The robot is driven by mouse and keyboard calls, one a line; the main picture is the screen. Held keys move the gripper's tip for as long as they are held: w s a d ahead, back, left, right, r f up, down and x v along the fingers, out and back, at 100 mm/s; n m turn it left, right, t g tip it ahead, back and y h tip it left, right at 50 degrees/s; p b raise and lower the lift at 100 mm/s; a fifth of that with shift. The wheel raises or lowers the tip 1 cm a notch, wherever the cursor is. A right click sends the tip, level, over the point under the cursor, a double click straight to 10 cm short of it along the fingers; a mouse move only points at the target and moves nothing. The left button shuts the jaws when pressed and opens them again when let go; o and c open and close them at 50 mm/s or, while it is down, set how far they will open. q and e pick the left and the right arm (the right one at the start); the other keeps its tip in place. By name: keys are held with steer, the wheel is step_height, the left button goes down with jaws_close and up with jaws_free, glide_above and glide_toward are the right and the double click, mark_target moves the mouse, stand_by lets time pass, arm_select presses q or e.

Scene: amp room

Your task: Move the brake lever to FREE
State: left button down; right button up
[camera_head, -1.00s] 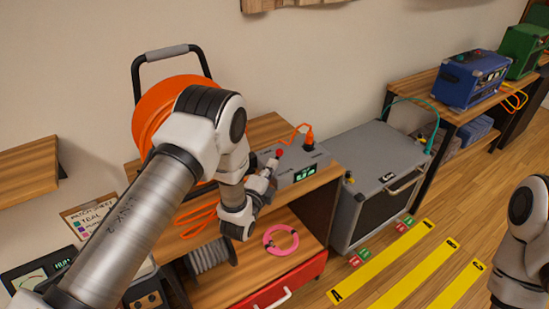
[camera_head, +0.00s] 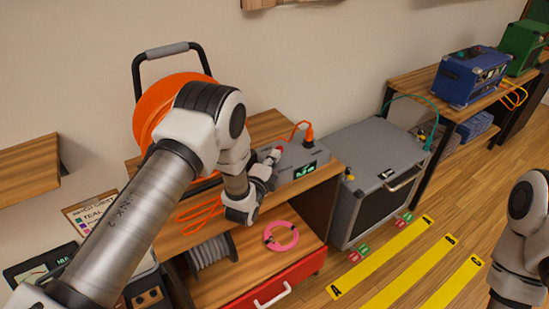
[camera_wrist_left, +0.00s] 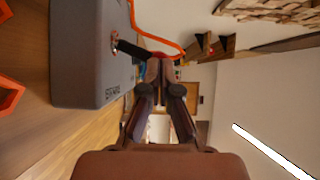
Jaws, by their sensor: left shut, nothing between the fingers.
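A grey box (camera_head: 300,168) with a green-lit display stands on the wooden bench. A short dark lever (camera_wrist_left: 130,49) comes out of its face through a round metal collar in the left wrist view. A red knob (camera_head: 279,150) shows at the box's near left end. My left gripper (camera_head: 273,158) is shut and empty, its fingertips right by the knob. In the left wrist view the fingertips (camera_wrist_left: 159,69) cover most of the lever's end; I cannot tell whether they touch it. No FREE mark is readable. My right gripper is out of view.
An orange reel (camera_head: 155,110) stands behind my left arm. An orange plug (camera_head: 308,135) and cable rise behind the grey box. A grey cabinet (camera_head: 372,150) stands to the right. A pink cable coil (camera_head: 281,236) lies on the lower shelf.

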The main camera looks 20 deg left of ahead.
arm_select(q)
steer(key=shift+w+a+r+n+g, duration=0.2)
steer(key=shift+n+g, duration=0.1)
steer(key=shift+n, duration=0.1)
steer(key=shift+w+a+r+n+g+p, duration=0.3)
steer(key=shift+a+r+n+g+p, duration=0.1)
steer(key=shift+n+g+p, duration=0.25)
steer(key=shift+w+a+r+n+g, duration=0.1)
steer(key=shift+w+a+n+g, duration=0.2)
steer(key=shift+n, duration=0.35)
steer(key=shift+w+a+n+g+h, duration=0.1)
steer(key=shift+a+n+g+h, duration=0.15)
steer(key=shift+n+g+h, duration=0.1)
